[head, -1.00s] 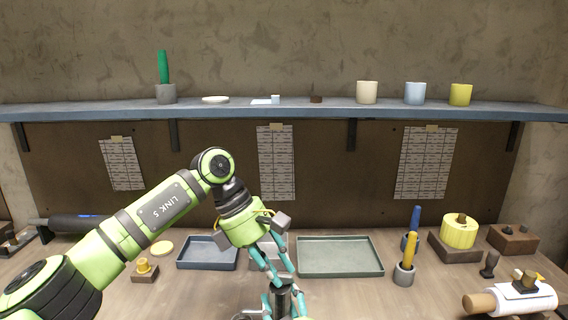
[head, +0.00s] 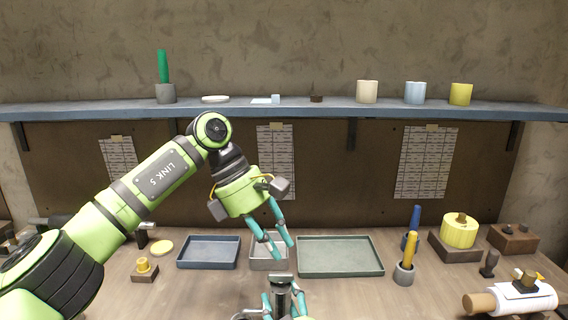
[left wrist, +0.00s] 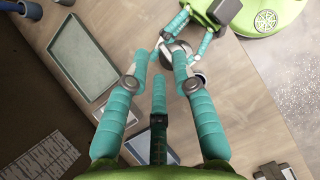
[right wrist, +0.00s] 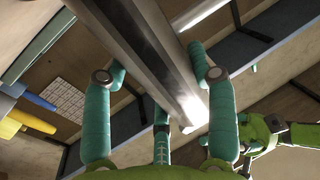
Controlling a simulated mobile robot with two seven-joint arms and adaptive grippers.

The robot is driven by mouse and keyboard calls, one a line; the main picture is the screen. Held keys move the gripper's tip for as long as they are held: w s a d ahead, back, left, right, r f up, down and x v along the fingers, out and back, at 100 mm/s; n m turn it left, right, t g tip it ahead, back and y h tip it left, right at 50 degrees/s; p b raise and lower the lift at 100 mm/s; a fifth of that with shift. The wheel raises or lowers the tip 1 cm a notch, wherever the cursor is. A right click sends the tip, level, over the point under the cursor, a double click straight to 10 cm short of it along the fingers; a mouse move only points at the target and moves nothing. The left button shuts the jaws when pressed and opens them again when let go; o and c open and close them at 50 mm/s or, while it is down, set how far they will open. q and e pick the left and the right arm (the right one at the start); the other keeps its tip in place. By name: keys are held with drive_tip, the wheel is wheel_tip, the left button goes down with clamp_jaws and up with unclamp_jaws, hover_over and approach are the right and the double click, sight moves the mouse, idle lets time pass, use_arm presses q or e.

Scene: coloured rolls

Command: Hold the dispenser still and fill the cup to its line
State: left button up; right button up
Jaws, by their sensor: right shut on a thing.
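The dispenser (head: 282,285), a dark metal column with a pale rim at its top, stands at the bottom middle of the head view. My right gripper (head: 283,303) is shut around it; the right wrist view shows the long grey column (right wrist: 150,50) between the fingers. My left gripper (head: 281,250) is open and empty, above and beyond the dispenser. In the left wrist view the dispenser's round top (left wrist: 176,50) is beyond the left fingertips.
A grey square tray (head: 257,266), a blue tray (head: 208,267) and a green tray (head: 340,274) lie behind. A pen holder (head: 403,276), a yellow roll (head: 459,232) and a white roll (head: 505,300) stand or lie right. Several cups line the shelf (head: 330,112).

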sight(277, 273)
use_arm(q)
drive_tip(key=shift+o, duration=0.2)
drive_tip(key=shift+s+f+n+t+h, duration=0.15)
drive_tip(key=shift+f+n+t, duration=0.4)
drive_tip(key=shift+f, duration=1)
drive_tip(key=shift+s+f+n+t+h, duration=0.15)
drive_tip(key=shift+f+n, duration=0.7)
drive_tip(key=shift+f, duration=0.7)
